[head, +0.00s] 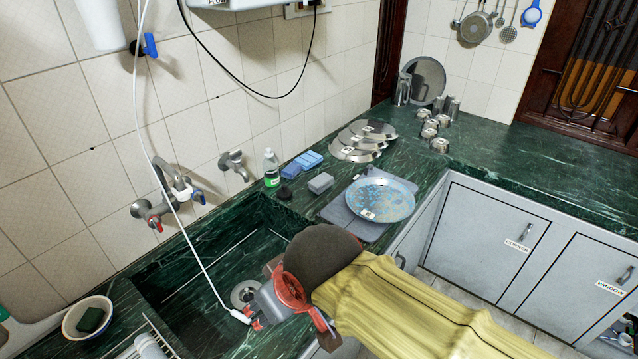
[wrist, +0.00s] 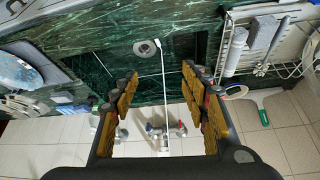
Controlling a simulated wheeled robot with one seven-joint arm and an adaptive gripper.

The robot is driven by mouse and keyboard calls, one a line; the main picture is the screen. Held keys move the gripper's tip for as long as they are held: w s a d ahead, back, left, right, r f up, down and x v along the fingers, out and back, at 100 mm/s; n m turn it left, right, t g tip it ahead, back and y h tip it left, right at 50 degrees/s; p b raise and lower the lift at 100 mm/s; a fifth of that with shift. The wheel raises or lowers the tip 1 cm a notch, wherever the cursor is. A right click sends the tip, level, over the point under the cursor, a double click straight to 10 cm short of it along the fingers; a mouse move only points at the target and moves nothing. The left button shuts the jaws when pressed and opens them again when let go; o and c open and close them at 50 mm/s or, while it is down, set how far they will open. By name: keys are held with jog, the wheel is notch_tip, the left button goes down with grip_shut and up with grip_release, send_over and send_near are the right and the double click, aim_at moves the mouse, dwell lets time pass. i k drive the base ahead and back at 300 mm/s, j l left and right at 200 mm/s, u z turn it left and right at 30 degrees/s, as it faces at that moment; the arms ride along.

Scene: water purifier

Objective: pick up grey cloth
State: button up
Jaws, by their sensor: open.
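A dark grey cloth (head: 338,212) lies flat on the green counter to the right of the sink. A blue patterned plate (head: 381,198) rests on it and hides much of it, so only its left and front edges show. In the wrist view, part of the cloth (wrist: 48,68) shows at the left edge beside the plate (wrist: 14,70). My gripper (head: 290,300) is over the sink, to the lower left of the cloth and apart from it. The wrist view shows my gripper (wrist: 160,92) open, with no object between its fingers.
A small grey sponge (head: 320,183), blue sponges (head: 302,164) and a soap bottle (head: 271,167) stand behind the cloth. Steel lids (head: 356,152) lie farther back. A tap (head: 158,207) and a hanging white tube (head: 180,222) are at the sink. A bowl (head: 88,316) sits at lower left.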

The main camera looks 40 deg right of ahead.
aim_at(323, 181)
jog(key=z, duration=1.65)
